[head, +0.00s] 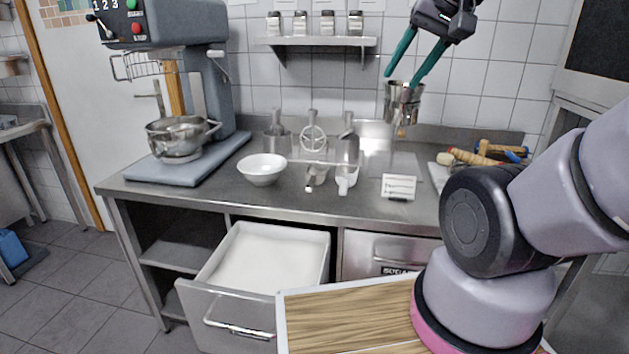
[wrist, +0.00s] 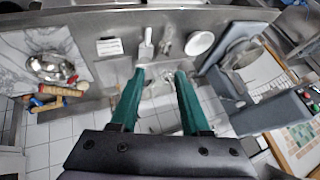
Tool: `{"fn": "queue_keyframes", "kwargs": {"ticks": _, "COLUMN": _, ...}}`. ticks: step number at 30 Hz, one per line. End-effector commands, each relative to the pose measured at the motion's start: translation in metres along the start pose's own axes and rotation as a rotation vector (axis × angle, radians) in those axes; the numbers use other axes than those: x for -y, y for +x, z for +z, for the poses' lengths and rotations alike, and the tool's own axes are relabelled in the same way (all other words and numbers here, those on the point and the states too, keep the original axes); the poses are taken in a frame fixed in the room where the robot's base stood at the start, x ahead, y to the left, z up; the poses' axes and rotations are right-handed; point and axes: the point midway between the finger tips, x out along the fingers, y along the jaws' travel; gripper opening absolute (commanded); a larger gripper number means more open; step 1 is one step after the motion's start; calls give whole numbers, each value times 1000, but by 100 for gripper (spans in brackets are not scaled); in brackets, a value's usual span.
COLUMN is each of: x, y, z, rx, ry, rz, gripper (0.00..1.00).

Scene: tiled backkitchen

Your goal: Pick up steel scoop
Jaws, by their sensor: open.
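The steel scoop (head: 317,174) lies on the steel counter (head: 225,195), between a white bowl and a white scoop (head: 346,175), with its handle toward the front edge. The steel scoop also shows small in the wrist view (wrist: 165,45), beyond the fingertips, beside the white scoop (wrist: 146,50). My gripper (head: 403,77) is high above the counter, to the right of the scoop and well apart from it. Its two green fingers are spread with nothing between them; they also show in the wrist view (wrist: 160,72).
The white bowl (head: 262,168) is left of the scoop and a small card (head: 398,187) is to the right. Upright steel utensils (head: 347,143) stand behind. A mixer (head: 190,80) is at left, a steel utensil holder (head: 402,104) at the wall. An open drawer (head: 318,262) juts out below.

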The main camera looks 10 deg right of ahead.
Motion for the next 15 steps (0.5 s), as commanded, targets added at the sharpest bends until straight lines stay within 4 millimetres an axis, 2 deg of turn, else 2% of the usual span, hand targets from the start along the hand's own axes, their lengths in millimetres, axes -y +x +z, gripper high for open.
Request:
{"fn": "queue_keyframes", "kwargs": {"ticks": 9, "x": 0, "y": 0, "z": 0, "rx": 0, "ry": 0, "rz": 0, "gripper": 46}}
{"fn": "queue_keyframes", "kwargs": {"ticks": 10, "x": 0, "y": 0, "z": 0, "rx": 0, "ry": 0, "rz": 0, "gripper": 58}}
{"fn": "queue_keyframes", "kwargs": {"ticks": 11, "x": 0, "y": 0, "z": 0, "rx": 1, "ry": 0, "rz": 0, "gripper": 65}}
{"fn": "queue_keyframes", "kwargs": {"ticks": 15, "x": 5, "y": 6, "z": -9, "rx": 22, "ry": 3, "rz": 6, "gripper": 65}}
